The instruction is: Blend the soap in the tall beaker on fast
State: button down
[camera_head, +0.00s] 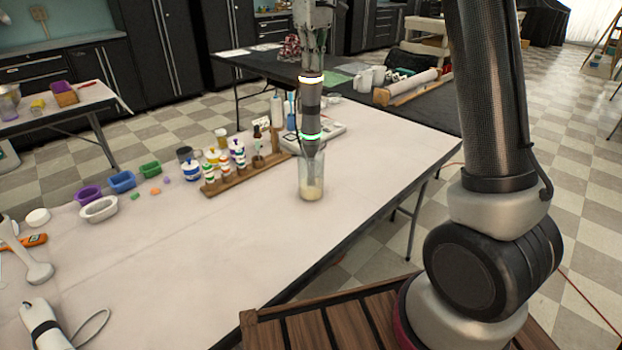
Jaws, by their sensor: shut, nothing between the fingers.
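The tall beaker (311,172) stands upright on the white worktable, a clear vessel with pale cream soap (311,192) in its lower part. My gripper (311,153) points straight down at the beaker's mouth, shut and empty. Its tips overlap the beaker's rim in this view; I cannot tell whether they are inside or just behind or before it. A white shaft with a flared end (38,272), which looks like part of a stick blender, lies at the left edge. A white and dark handle-like body (45,327) with a grey cable lies at the lower left.
A wooden rack (225,183) with several small bottles stands left of the beaker. Purple, blue and green tubs (122,181) and a white dish (99,209) lie farther left. An orange tool (30,241) is near the left edge. The table's front middle (210,265) is clear.

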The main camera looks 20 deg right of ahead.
jog(key=shift+r, duration=3.5)
jog(key=shift+s+d+r, duration=0.1)
jog(key=shift+s+d, duration=0.1)
jog(key=s+d+r+m+t, duration=0.1)
jog(key=s+d+r+m, duration=0.1)
jog(key=s+d, duration=0.55)
jog(key=s+d+f+m+t, duration=0.1)
jog(key=s+f, duration=0.3)
jog(key=s, duration=0.5)
jog(key=s+d+f+m+t, duration=0.1)
jog(key=s+d+f, duration=0.3)
jog(key=s, duration=0.5)
jog(key=s+d+f+m+t, duration=0.1)
jog(key=s+d+f+m, duration=0.1)
jog(key=s+f, duration=0.3)
jog(key=s, duration=0.4)
jog(key=shift+d, duration=0.2)
